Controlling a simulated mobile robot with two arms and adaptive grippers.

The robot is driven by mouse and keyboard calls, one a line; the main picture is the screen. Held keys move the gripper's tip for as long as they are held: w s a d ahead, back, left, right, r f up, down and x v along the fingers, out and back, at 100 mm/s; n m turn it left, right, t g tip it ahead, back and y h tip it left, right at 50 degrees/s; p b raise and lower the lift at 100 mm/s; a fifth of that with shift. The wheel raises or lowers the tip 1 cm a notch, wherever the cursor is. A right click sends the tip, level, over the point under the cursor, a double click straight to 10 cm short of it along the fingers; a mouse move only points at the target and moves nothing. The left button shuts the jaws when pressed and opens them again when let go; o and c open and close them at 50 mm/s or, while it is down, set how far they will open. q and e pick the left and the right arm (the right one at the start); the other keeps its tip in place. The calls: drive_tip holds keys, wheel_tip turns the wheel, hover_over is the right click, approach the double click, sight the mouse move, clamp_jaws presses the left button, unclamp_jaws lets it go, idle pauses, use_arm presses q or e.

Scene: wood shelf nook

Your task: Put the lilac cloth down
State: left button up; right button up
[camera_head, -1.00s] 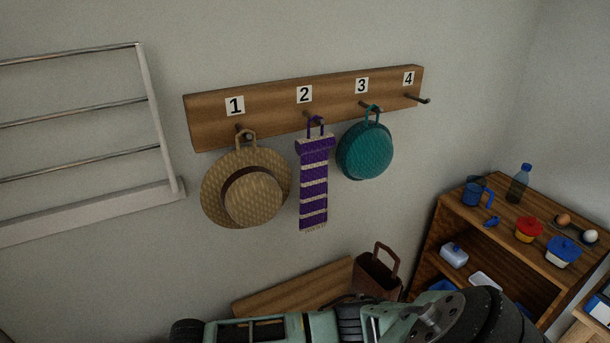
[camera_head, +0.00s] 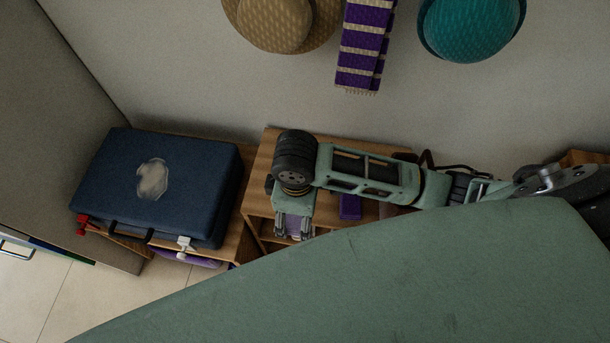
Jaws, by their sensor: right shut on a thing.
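My right gripper (camera_head: 294,233) points down in front of a low wooden shelf (camera_head: 262,165), left of the picture's middle. Its jaws are shut on the lilac cloth (camera_head: 295,222), of which only a small patch shows between the fingers. The arm hides much of the shelf, and I cannot tell whether the cloth touches it. My left gripper is not in view.
A dark blue suitcase (camera_head: 110,185) lies on a wooden bench at left, with something purple (camera_head: 188,261) under it. A purple block (camera_head: 350,207) sits beside my right arm. A straw hat (camera_head: 272,25), striped scarf (camera_head: 360,45) and teal hat (camera_head: 472,30) hang above.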

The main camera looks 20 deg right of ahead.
drive_tip(key=w+f, duration=0.2)
drive_tip(key=w, duration=0.1)
drive_tip(key=w+d+f, duration=0.1)
drive_tip(key=w+f, duration=0.1)
drive_tip(key=w, duration=0.2)
drive_tip(key=w+f, duration=0.2)
drive_tip(key=w, duration=0.1)
drive_tip(key=shift+w+d+f+b, duration=0.15)
drive_tip(key=shift+w+d+b, duration=0.1)
drive_tip(key=shift+d+b, duration=0.1)
drive_tip(key=shift+w+f, duration=0.2)
drive_tip(key=shift+w, duration=0.1)
drive_tip(key=shift+w+d+f, duration=0.1)
drive_tip(key=shift+w+f, duration=0.05)
drive_tip(key=shift+f, duration=0.35)
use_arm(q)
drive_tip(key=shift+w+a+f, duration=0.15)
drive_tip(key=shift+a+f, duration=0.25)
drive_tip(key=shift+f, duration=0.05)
use_arm(e)
drive_tip(key=shift+f, duration=1.6)
drive_tip(key=shift+f, duration=0.1)
drive_tip(key=o, duration=1)
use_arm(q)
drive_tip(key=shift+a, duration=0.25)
